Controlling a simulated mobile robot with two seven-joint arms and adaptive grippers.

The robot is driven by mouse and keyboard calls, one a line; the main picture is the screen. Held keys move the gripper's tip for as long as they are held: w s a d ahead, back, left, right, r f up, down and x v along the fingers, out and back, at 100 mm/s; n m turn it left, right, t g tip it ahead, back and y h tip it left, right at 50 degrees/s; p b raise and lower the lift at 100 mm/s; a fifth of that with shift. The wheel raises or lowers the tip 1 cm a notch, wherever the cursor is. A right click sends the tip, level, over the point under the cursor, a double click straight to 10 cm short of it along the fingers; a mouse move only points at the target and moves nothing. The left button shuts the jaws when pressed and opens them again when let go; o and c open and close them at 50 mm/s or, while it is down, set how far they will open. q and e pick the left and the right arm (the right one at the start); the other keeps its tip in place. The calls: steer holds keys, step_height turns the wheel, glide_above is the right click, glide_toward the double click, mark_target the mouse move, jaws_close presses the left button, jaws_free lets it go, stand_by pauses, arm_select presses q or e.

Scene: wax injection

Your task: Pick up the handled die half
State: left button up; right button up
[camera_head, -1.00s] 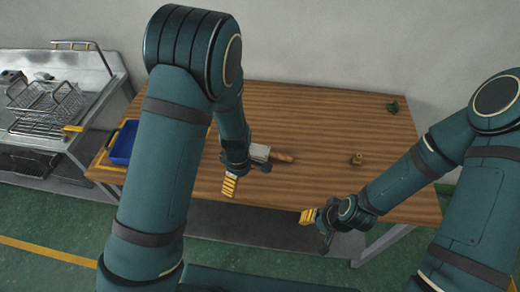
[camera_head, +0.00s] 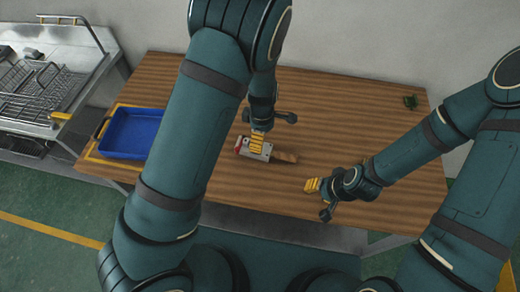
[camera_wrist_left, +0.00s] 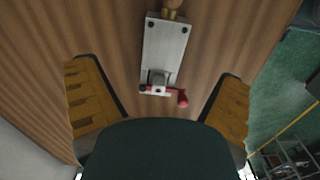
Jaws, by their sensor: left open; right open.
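The handled die half (camera_head: 266,155) is a grey metal block with a wooden handle (camera_head: 287,158) pointing right, lying on the wooden table. Its block (camera_wrist_left: 165,48) shows in the left wrist view, with a clamp and red knob (camera_wrist_left: 181,98) at the near end; the handle runs out of the top edge. My left gripper (camera_head: 257,142) is above the block in the head view, partly covering it. In the wrist view its yellow-padded fingers (camera_wrist_left: 160,103) stand open, one either side of the clamp end, with gaps. My right gripper (camera_head: 318,198) is open and empty near the table's front edge.
A blue tray (camera_head: 107,146) sits at the table's left end. A small green object (camera_head: 411,101) lies at the back right. A metal bench with wire racks (camera_head: 40,95) stands at the left. The table's back middle is clear.

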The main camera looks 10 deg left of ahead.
mark_target(267, 153)
arm_select(q)
step_height(267, 153, down, 2)
steer(key=shift+w+f, duration=0.1)
steer(key=shift+w, duration=0.05)
steer(key=f, duration=0.4)
steer(key=shift+s+a+f, duration=0.2)
steer(key=shift+s+a, duration=0.1)
steer(key=shift+s, duration=0.05)
steer(key=shift+f, duration=0.5)
steer(key=c, duration=1.4)
